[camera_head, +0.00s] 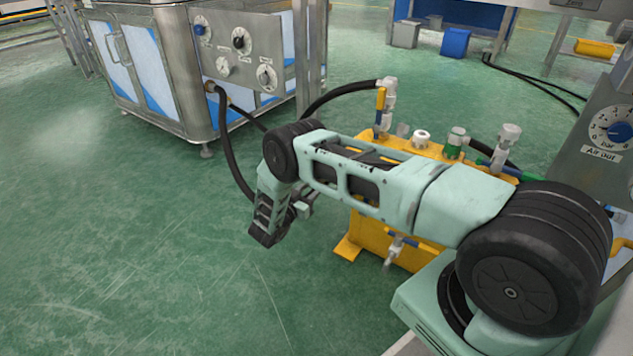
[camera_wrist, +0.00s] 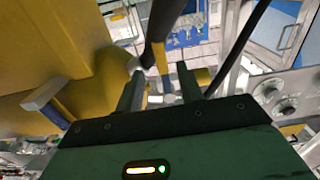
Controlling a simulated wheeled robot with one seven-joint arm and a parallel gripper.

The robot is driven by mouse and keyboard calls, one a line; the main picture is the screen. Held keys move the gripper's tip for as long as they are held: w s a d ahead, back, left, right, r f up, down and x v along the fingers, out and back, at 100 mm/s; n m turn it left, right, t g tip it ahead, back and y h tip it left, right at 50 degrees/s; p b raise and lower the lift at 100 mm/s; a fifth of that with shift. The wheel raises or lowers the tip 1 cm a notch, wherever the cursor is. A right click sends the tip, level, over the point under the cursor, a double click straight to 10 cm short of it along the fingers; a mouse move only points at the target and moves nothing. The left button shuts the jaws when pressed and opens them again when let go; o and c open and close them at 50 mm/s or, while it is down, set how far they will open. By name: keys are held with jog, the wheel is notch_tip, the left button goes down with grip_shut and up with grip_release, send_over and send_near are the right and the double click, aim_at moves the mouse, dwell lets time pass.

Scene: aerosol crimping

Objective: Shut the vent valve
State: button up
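A yellow tank-like unit (camera_head: 375,240) stands on the floor with several valves on it. One valve has an upright yellow lever (camera_head: 380,100), one a green lever (camera_head: 498,157), and one on the lower front a blue lever (camera_head: 404,241). I see no label naming the vent valve. The yellow body (camera_wrist: 60,50) fills the left of the wrist view, with a grey-and-blue lever (camera_wrist: 46,103) on it. My gripper (camera_wrist: 160,75) is open, with a visible gap between its fingers. A yellow-and-blue bar (camera_wrist: 161,62) shows between the fingertips; contact cannot be told.
A steel cabinet with a knob panel (camera_head: 240,45) stands behind at left, with black hoses (camera_head: 228,150) running from it past my arm. The green floor at left is clear.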

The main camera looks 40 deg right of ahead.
jog(key=p+v, duration=0.2)
jog(key=v, duration=1)
jog(key=shift+a+p, duration=0.3)
jog(key=shift+p, duration=0.1)
jog(key=shift+s, duration=0.1)
